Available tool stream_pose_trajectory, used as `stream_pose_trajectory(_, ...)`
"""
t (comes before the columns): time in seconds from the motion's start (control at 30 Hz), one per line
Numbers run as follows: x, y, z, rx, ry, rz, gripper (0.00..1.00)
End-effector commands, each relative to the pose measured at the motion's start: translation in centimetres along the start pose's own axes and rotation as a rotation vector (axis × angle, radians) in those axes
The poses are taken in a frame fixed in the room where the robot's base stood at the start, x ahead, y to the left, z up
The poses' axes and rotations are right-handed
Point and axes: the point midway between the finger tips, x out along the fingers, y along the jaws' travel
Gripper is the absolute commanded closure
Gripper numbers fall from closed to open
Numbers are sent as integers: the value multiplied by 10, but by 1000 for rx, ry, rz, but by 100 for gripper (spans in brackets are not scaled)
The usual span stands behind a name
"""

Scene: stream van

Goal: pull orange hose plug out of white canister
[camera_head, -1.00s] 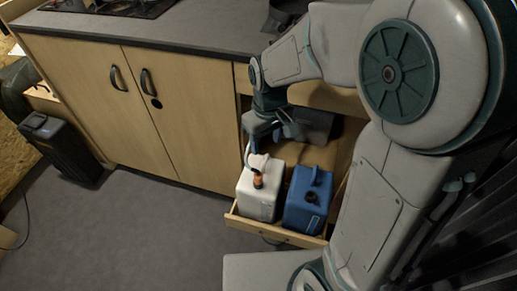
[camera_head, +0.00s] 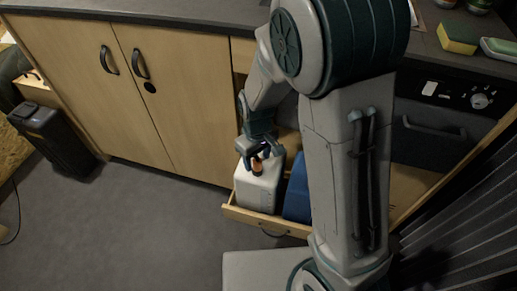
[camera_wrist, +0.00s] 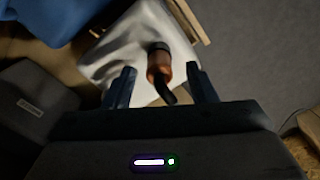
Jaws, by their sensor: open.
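The white canister (camera_head: 258,190) stands in the open drawer (camera_head: 262,222), and its top also shows in the wrist view (camera_wrist: 115,55). The orange hose plug (camera_head: 257,167) sits at the canister's top. In the wrist view the plug (camera_wrist: 159,67) has a dark collar at one end and a dark hose at the other. My gripper (camera_head: 262,153) is just above the canister at the plug. In the wrist view my gripper (camera_wrist: 163,85) is open, with its fingers on either side of the plug and hose and gaps on both sides. Whether the plug is fully seated cannot be told.
A blue canister (camera_head: 297,191) stands to the right of the white one, partly hidden behind my arm. A grey box (camera_wrist: 35,100) lies at the wrist view's left. Closed cupboard doors (camera_head: 150,100) and a countertop (camera_head: 190,12) are near; the floor (camera_head: 150,230) in front is clear.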

Motion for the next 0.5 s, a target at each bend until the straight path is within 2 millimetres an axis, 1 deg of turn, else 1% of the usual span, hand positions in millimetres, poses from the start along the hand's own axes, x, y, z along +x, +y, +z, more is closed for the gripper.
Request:
stream_pose_trajectory(0.03,9,0,0,1,-1,0,49)
stream_pose_trajectory(0.2,20,0,0,1,1,0,49)
stream_pose_trajectory(0.5,22,0,0,1,2,0,49)
